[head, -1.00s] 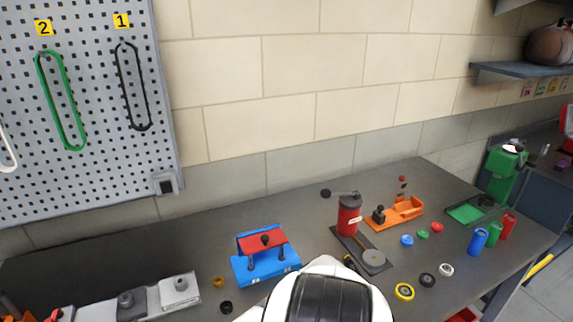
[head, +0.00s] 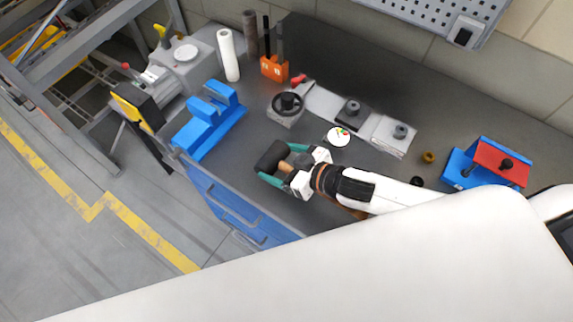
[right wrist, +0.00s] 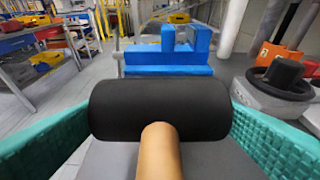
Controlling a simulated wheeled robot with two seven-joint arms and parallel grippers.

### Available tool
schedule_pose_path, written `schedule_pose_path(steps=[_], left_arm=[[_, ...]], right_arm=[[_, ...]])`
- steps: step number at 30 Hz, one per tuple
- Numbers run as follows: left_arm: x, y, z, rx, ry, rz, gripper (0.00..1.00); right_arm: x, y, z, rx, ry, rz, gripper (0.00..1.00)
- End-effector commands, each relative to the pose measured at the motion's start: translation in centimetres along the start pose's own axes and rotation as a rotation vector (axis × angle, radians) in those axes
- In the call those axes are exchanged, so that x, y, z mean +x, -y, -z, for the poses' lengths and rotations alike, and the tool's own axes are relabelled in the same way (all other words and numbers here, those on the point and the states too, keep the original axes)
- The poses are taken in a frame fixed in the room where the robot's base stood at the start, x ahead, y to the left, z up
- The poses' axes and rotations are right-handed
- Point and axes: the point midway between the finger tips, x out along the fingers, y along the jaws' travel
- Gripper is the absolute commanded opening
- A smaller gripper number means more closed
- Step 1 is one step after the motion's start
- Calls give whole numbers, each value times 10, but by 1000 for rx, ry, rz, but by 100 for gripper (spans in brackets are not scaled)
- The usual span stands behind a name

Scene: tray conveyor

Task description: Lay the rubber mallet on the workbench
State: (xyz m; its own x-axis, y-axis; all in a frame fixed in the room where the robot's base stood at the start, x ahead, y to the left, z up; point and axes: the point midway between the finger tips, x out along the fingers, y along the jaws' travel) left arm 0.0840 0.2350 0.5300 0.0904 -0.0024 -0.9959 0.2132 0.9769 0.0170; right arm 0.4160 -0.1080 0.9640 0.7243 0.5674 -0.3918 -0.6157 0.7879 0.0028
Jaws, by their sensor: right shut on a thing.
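The rubber mallet has a black cylindrical head (head: 273,156) and a tan wooden handle (head: 285,166). My right gripper (head: 288,168), with teal fingers, is shut on the mallet by its handle. In the right wrist view the black head (right wrist: 160,108) lies crosswise between the teal fingers, with the tan handle (right wrist: 159,152) pointing back toward the camera. The mallet is over the dark grey workbench (head: 385,165), near its front edge; I cannot tell whether it touches the top. My left gripper is not in view.
A blue block fixture (head: 208,120) stands left of the mallet. A handwheel on a grey base (head: 286,108), a round white dial (head: 338,136) and grey blocks (head: 352,112) stand behind it. A blue-red fixture (head: 487,165) is to the right. Blue drawers (head: 235,210) are below the front edge.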

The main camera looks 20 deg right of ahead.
Motion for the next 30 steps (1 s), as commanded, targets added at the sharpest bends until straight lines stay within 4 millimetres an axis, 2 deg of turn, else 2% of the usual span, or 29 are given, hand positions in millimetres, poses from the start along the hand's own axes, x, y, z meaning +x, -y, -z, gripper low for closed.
schedule_pose_path(steps=[12, 23, 24, 27, 30], left_arm=[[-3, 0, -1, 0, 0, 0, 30], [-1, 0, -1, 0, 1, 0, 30], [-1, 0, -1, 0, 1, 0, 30], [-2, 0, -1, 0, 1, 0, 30], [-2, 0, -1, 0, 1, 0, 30]], right_arm=[[18, 0, 42, 0, 3, 0, 44], [20, 0, 45, -1, 4, -1, 44], [20, 0, 47, -1, 2, 0, 83], [20, 0, 46, -1, 2, 0, 99], [20, 0, 46, -1, 2, 0, 100]])
